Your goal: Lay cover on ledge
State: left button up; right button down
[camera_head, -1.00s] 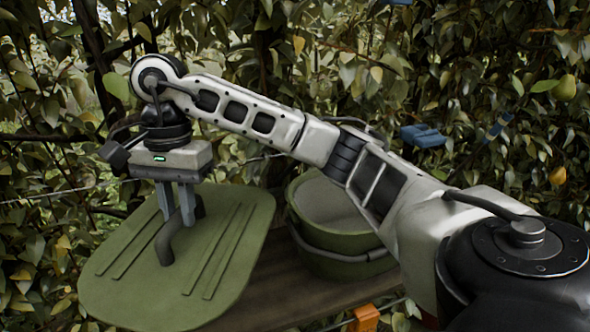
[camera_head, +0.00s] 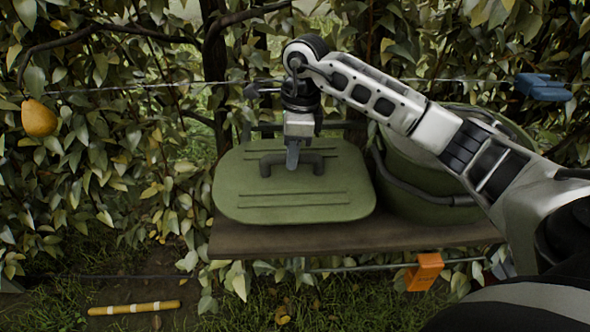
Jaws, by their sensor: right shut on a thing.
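The green cover (camera_head: 294,207), with ribs and a dark arched handle (camera_head: 313,160), is at the left end of the brown wooden ledge (camera_head: 355,237). It looks flat and level with the ledge; whether it touches the wood all along cannot be told. My right gripper (camera_head: 292,163) points down from above and is shut on the middle of the handle. My left gripper is not in view.
A green bucket (camera_head: 425,185) with a dark handle stands to the right of the cover. A yellow pear (camera_head: 38,118) hangs at left. A yellow-and-white stick (camera_head: 134,308) lies on the ground. A blue object (camera_head: 542,87) is at upper right.

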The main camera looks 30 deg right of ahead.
aim_at(292, 173)
jog(key=shift+f, duration=2.7)
jog(key=shift+f, duration=0.2)
jog(key=c, duration=1.3)
grip_release()
jog(key=shift+r, duration=0.15)
jog(key=shift+r, duration=0.25)
jog(key=r, duration=0.7)
jog(key=d+r, duration=0.1)
jog(key=r, duration=0.3)
jog(key=shift+s+d+r, duration=0.1)
jog(key=shift+s+r, duration=0.2)
jog(key=shift+s, duration=0.05)
